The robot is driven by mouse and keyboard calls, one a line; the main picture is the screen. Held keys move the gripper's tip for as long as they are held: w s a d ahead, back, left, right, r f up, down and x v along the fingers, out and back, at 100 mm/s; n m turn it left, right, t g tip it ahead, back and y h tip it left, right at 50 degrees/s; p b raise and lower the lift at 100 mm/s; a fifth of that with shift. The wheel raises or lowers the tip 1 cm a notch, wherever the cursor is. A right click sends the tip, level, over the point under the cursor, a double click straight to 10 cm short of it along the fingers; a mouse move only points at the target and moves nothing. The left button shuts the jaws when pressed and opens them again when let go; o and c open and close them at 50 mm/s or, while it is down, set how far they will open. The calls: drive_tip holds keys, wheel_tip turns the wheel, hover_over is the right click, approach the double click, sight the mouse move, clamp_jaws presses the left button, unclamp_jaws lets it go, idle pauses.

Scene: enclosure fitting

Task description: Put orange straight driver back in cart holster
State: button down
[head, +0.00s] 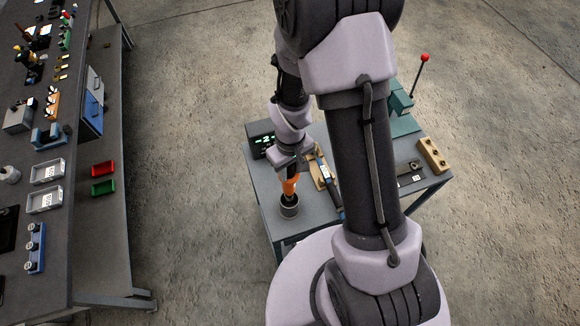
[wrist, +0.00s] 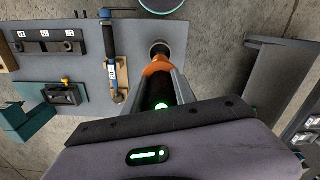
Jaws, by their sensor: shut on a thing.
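The orange straight driver (head: 290,186) is upright in my gripper (head: 289,172), which is shut on its body. In the wrist view the driver's orange part (wrist: 158,67) shows beyond the fingers of my gripper (wrist: 160,86). The driver's dark lower end lines up with the cup's mouth in the head view. In the wrist view the holster (wrist: 159,47) is mostly hidden behind the driver. I cannot tell how deep the tip is in it.
The grey cart top (head: 265,190) also carries a blue-and-black tool (wrist: 108,45) on a tan stand, a display box (head: 261,139) and a tan block (head: 433,155). A red-knobbed lever (head: 425,58) stands behind. A cluttered workbench (head: 100,225) is at the left, across open floor.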

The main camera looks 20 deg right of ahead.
sight(290, 185)
wheel_tip(290, 185, down, 10)
drive_tip(key=b, duration=0.8)
drive_tip(key=c, duration=0.9)
unclamp_jaws()
drive_tip(key=shift+r, duration=0.15)
wheel_tip(290, 185, up, 17)
drive_tip(key=shift+r+p, duration=0.15)
drive_tip(key=shift+p, duration=1.05)
drive_tip(key=s+a+f+m+t+b, duration=0.1)
drive_tip(key=s+f+m+t+b, duration=0.1)
drive_tip(key=b, duration=0.7)
drive_tip(key=s+a+f+m+t+y+b, duration=0.1)
drive_tip(key=s+f+b, duration=0.4)
drive_tip(key=b, duration=0.5)
drive_tip(key=s+a+f+m+t+y+b, duration=0.1)
drive_tip(key=s+f+m+b, duration=0.3)
drive_tip(key=b, duration=0.5)
drive_tip(key=shift+s+a+t+b, duration=0.35)
drive_tip(key=shift+s+a+t, duration=0.25)
drive_tip(key=shift+t, duration=0.3)
